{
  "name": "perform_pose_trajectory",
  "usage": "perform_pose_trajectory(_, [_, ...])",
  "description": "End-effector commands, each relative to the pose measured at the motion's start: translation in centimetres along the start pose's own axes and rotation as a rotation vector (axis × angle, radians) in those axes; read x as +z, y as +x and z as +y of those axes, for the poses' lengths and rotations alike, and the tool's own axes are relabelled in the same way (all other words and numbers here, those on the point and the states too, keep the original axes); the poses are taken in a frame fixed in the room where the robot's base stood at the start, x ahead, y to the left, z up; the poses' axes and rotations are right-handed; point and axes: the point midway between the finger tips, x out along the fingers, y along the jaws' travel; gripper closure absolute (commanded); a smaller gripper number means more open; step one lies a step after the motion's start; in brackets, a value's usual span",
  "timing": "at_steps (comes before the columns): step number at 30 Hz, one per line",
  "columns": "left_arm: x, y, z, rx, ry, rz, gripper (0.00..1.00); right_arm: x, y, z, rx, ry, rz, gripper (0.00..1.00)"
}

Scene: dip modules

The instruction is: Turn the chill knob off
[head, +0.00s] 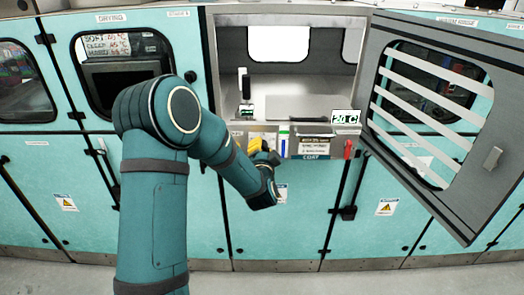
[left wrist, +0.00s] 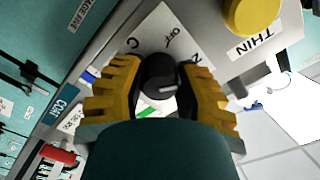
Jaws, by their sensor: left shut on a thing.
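The black knob (left wrist: 165,74) shows in the left wrist view on a white plate marked OFF (left wrist: 172,38), with partly hidden letters around it. A pale pointer line shows on the knob face. My left gripper (left wrist: 157,84) has its yellow fingers on both sides of the knob and is shut on it. In the head view my left gripper (head: 263,152) is at the front panel below the open module, and the knob is hidden behind it. My right gripper is in neither view.
The module's slatted door (head: 425,110) stands open at the right. A green-and-black item (head: 245,108) stands on the ledge. A yellow knob (left wrist: 252,12) beside a THIN label and a red handle (head: 347,149) are nearby.

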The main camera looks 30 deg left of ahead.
Motion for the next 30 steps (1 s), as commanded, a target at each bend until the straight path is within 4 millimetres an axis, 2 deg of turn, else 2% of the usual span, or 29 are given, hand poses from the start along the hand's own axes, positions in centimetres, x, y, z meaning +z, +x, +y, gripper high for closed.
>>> perform_pose_trajectory(8, [0.4,0.0,0.3,-0.004,-0.147,-0.001,1.00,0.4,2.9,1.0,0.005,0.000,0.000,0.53])
perform_pose_trajectory(25, [0.4,0.0,0.5,-0.002,-0.674,-0.002,1.00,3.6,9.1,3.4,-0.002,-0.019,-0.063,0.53])
perform_pose_trajectory(30, [0.3,0.0,0.4,-0.002,-0.803,-0.003,1.00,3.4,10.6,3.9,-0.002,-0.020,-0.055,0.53])
